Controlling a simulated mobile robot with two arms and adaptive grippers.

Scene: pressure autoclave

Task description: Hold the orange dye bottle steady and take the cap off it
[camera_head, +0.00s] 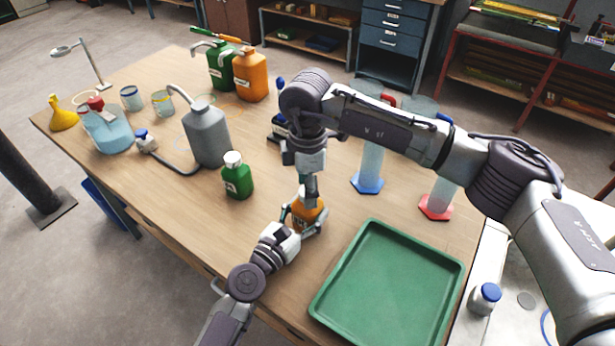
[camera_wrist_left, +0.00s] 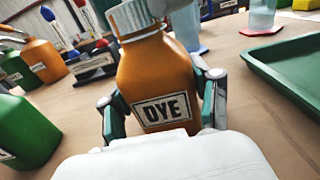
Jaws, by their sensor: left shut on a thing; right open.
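The orange dye bottle (camera_head: 306,213) stands near the table's front edge, left of the green tray. In the left wrist view the bottle (camera_wrist_left: 157,72) shows its DYE label, and the white ribbed cap (camera_wrist_left: 134,15) sits on its top, cut off by the picture edge. My left gripper (camera_head: 303,223) is shut on the bottle's body, one finger on each side. My right gripper (camera_head: 311,190) is open and points down directly over the bottle, at the cap's place. It hides the cap in the head view, so I cannot tell whether its fingers touch the cap.
The green tray (camera_head: 330,294) lies right of the bottle. A green bottle (camera_head: 237,176) and a grey canister (camera_head: 206,135) stand to the left. Cylinders with a blue base (camera_head: 367,184) and a red base (camera_head: 435,207) stand behind the tray. Bare tabletop lies left of the bottle.

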